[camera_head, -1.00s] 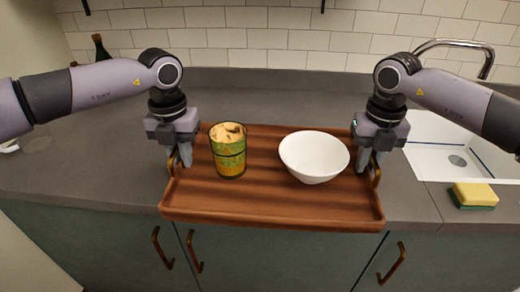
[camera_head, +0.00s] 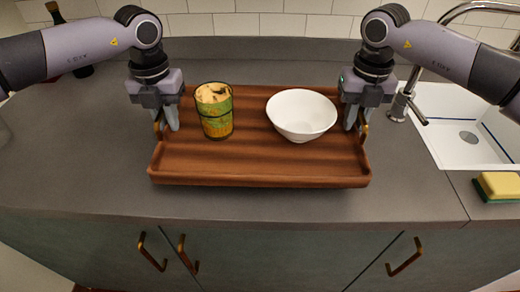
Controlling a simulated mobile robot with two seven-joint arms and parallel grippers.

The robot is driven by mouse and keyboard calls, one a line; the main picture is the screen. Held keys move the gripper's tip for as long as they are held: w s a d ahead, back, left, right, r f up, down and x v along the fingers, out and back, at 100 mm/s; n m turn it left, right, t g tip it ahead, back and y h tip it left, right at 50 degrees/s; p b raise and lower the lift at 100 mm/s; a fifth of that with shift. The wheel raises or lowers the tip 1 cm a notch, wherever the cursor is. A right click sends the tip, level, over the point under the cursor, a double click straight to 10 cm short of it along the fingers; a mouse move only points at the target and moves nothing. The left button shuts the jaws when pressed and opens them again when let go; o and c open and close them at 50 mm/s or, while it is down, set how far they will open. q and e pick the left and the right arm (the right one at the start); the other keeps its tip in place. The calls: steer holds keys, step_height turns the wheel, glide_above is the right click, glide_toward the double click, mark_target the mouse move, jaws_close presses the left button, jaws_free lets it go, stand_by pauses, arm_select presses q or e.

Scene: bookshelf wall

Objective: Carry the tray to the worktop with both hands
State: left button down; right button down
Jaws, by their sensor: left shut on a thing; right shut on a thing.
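The brown wooden tray (camera_head: 258,164) is level over the grey worktop (camera_head: 85,150), with its front edge now behind the worktop's front edge. I cannot tell whether it rests on the worktop or is held just above it. A green and orange patterned cup (camera_head: 216,118) with something pale in it stands upright on the tray's left half. A white bowl (camera_head: 302,117) sits on its right half. My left gripper (camera_head: 167,121) is shut on the brass handle at the tray's left end. My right gripper (camera_head: 356,122) is shut on the right-end handle.
A white sink (camera_head: 440,125) with a chrome faucet (camera_head: 402,100) lies to the right. A yellow and green sponge (camera_head: 498,186) is at the right edge. Dark bottles (camera_head: 82,70) stand at the back left. Cabinet doors with brass handles are below the worktop.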

mark_target(172, 135)
arm_select(q)
steer(key=shift+w+a, duration=0.15)
arm_select(e)
steer(key=shift+w+d, duration=0.1)
